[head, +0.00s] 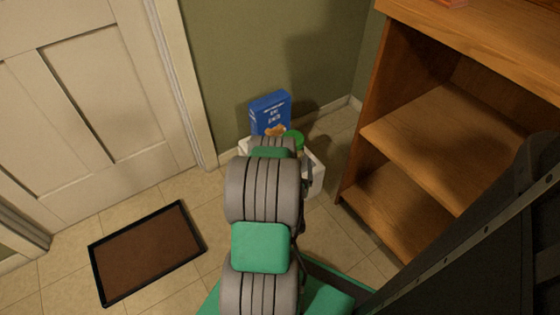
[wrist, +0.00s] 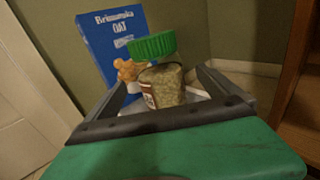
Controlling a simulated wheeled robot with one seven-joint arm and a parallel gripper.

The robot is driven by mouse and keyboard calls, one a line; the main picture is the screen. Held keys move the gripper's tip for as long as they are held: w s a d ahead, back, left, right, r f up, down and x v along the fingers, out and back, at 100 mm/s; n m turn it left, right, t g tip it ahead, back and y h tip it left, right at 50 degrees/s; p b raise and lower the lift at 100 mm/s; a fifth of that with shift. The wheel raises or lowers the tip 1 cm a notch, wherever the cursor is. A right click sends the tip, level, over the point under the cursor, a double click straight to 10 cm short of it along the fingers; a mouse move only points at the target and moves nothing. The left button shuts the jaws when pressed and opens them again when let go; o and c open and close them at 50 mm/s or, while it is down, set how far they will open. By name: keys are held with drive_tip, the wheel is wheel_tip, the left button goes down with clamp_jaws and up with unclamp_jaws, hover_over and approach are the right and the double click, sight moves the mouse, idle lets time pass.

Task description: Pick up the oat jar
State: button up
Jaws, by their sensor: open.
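The oat jar (wrist: 168,88) is clear with pale contents and a ribbed green lid. It leans slightly in the wrist view. In the head view only its green lid (head: 294,138) shows, behind my arm. My gripper (wrist: 163,84) is open, with one finger on each side of the jar in the picture. I cannot tell whether either finger touches it. The jar's lower part is hidden by the gripper body.
A blue box (head: 269,111) marked OAT stands beside the jar, in or behind a white bin (head: 317,178). A wooden shelf unit (head: 430,120) is close on the right. A door (head: 90,90) and a brown mat (head: 148,252) are left.

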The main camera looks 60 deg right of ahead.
drive_tip(key=b+x, duration=0.1)
drive_tip(key=x, duration=0.6)
drive_tip(key=shift+w+d, duration=0.2)
drive_tip(key=shift+r, duration=0.1)
drive_tip(key=shift+c, duration=0.2)
drive_tip(key=c, duration=1.8)
drive_tip(key=shift+r, duration=0.1)
drive_tip(key=shift+c, duration=0.7)
